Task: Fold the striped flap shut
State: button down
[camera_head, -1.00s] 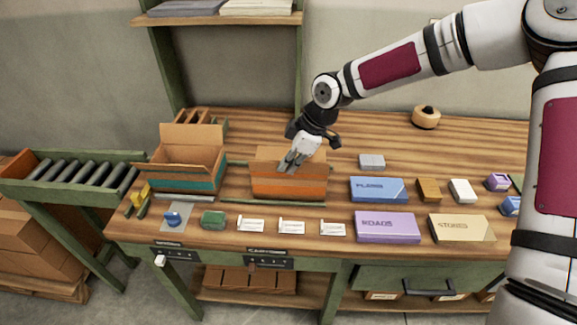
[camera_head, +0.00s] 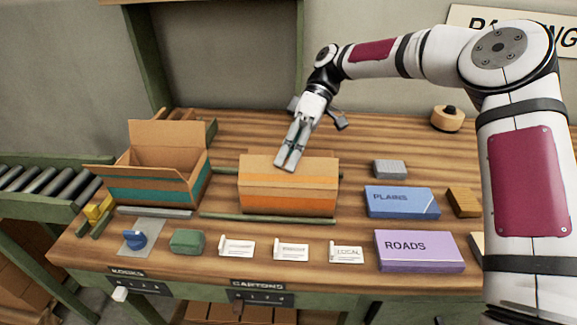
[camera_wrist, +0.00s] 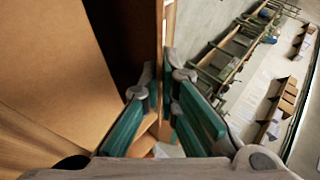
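An open brown carton with an orange band (camera_head: 288,204) stands mid-table in the head view. In the wrist view my teal-padded fingers (camera_wrist: 163,80) lie on either side of a cardboard panel seen edge-on (camera_wrist: 159,30). The carton's dark inside is left of it. Whether the pads touch the panel cannot be told.
An open carton with a teal band (camera_head: 160,191) stands to the left. A green rail (camera_head: 222,215) lies along the carton's front. Blue (camera_head: 400,203) and purple (camera_head: 418,252) boxes are at right. White cards (camera_head: 290,250) and a green block (camera_head: 187,241) lie in front.

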jog(key=shift+w+f+m+g+y+b, duration=0.15)
jog(key=shift+w+f+m+g+b, duration=0.25)
jog(key=shift+g+b, duration=0.5)
jog(key=shift+w+f+m+g+y+b, duration=0.15)
jog(key=shift+f+g+b, duration=0.45)
jog(key=shift+b, duration=0.45)
jog(key=shift+r, duration=0.1)
jog(key=c, duration=1.8)
grip_release()
jog(key=shift+c, duration=0.2)
